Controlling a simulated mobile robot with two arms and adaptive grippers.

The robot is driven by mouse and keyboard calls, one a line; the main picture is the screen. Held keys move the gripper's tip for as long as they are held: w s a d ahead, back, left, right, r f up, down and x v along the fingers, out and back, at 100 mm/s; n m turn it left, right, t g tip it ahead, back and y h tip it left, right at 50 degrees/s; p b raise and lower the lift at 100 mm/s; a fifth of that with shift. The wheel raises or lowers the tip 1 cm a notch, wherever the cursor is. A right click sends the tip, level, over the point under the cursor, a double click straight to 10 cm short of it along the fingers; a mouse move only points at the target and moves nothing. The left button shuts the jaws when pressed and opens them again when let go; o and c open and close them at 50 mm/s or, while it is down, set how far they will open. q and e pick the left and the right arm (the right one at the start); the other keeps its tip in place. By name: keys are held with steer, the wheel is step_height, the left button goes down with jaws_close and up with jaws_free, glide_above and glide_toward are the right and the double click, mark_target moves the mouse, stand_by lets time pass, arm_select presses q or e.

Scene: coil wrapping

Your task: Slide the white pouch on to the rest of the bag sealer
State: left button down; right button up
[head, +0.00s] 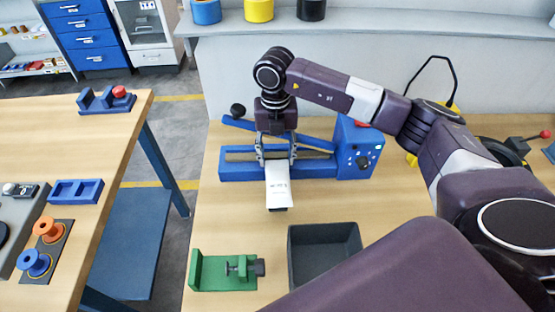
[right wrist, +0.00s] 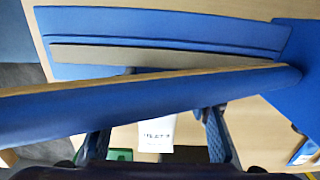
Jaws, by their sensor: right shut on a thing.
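The blue bag sealer (head: 235,173) stands on the wooden table, with its long arm raised at an angle and a black knob (head: 237,110) at the arm's left end. My right gripper (head: 277,158) is over the sealer's front side, fingers pointing down, shut on the white pouch (head: 278,188). The pouch extends from between the fingers toward the front of the table, its printed face up. In the right wrist view the sealer's arm (right wrist: 150,95) crosses in front of the fingers and hides the pouch's upper part; its printed part (right wrist: 157,134) shows below. My left gripper is out of view.
A dark open bin (head: 325,226) and a green clamp fixture (head: 222,272) stand in front of the sealer. The sealer's control box (head: 358,150) is at its right end. Bare table lies left of the bin, between sealer and clamp.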

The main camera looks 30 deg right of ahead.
steer(key=shift+w+d+r+t, duration=0.2)
steer(key=shift+w+d+r, duration=0.2)
steer(key=shift+w, duration=0.15)
steer(key=shift+w+d+r+t, duration=0.2)
steer(key=shift+w+d+r, duration=0.2)
steer(key=shift+w, duration=0.15)
steer(key=o, duration=1.4)
steer(key=shift+w+a, duration=0.1)
steer(key=shift+c, duration=0.2)
steer(key=shift+r, duration=0.1)
steer(key=shift+a+r, duration=0.15)
steer(key=shift+r, duration=0.35)
step_height(320, 180, up, 6)
steer(key=s+a, duration=0.1)
steer(key=shift+s+g, duration=0.3)
steer(key=shift+s, duration=0.05)
steer(key=shift+s+a+f, duration=0.1)
steer(key=shift+s+f, duration=0.05)
steer(key=shift+f, duration=0.1)
